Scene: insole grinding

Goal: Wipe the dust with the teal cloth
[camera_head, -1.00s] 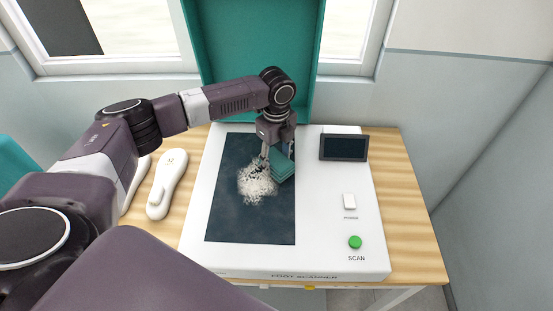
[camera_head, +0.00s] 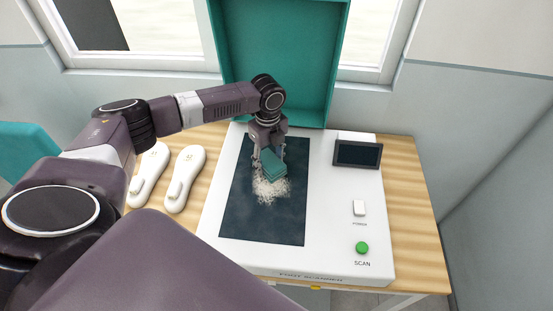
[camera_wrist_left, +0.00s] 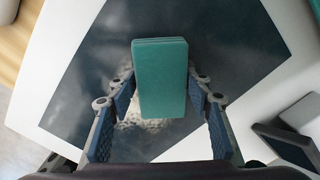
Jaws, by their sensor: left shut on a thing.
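My left gripper (camera_head: 268,150) is shut on the teal cloth (camera_head: 273,165), a folded block. In the left wrist view the cloth (camera_wrist_left: 160,80) stands between the two fingers (camera_wrist_left: 162,112). The gripper is over the upper part of the scanner's dark glass (camera_head: 290,220). A patch of pale dust (camera_head: 270,190) lies on the glass just below the cloth and partly behind it. In the left wrist view some dust (camera_wrist_left: 150,124) shows around the cloth's lower end. I cannot tell whether the cloth touches the glass. My right gripper is not in view.
The white foot scanner (camera_head: 330,225) has a screen (camera_head: 357,153), a white switch (camera_head: 359,208) and a green SCAN button (camera_head: 362,247) at its right. Two white insoles (camera_head: 185,178) lie left of it on the wooden table (camera_head: 412,215). A teal panel (camera_head: 280,60) stands behind.

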